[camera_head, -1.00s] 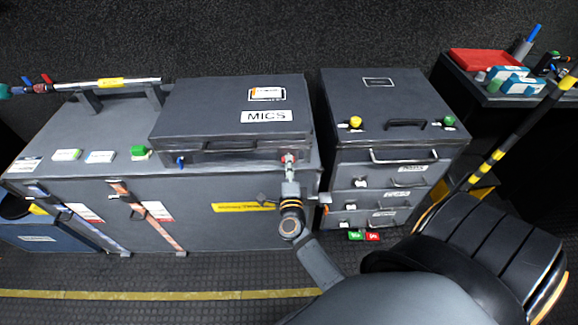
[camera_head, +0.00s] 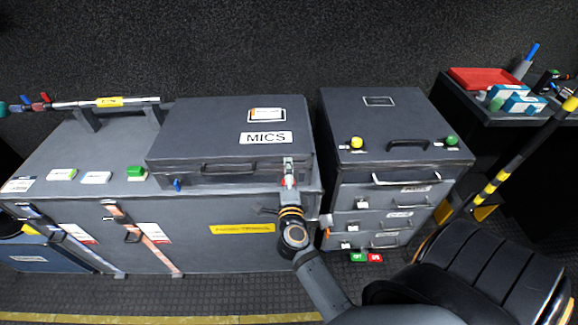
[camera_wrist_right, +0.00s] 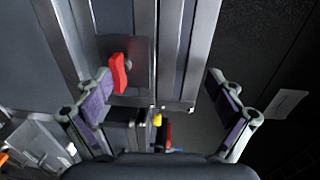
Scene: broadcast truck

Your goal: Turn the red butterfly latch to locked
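The red butterfly latch (camera_head: 289,182) is on the front right of the dark grey case labelled MICS (camera_head: 215,178). The gripper partly hides it in the head view. In the right wrist view the red latch (camera_wrist_right: 119,74) stands out from a grey plate, left of centre and nearer the left finger. My right gripper (camera_wrist_right: 163,100) is open, with its two purple-padded fingers wide apart and nothing held between them. In the head view my right gripper (camera_head: 290,199) is right in front of the latch. My left gripper is not in view.
The case rests on a long grey trunk (camera_head: 100,228) with straps. A blue latch (camera_head: 177,185) is on the case's front left. A drawer cabinet (camera_head: 355,122) with yellow and green knobs stands close on the right. A side table with a red tray (camera_head: 484,78) is at far right.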

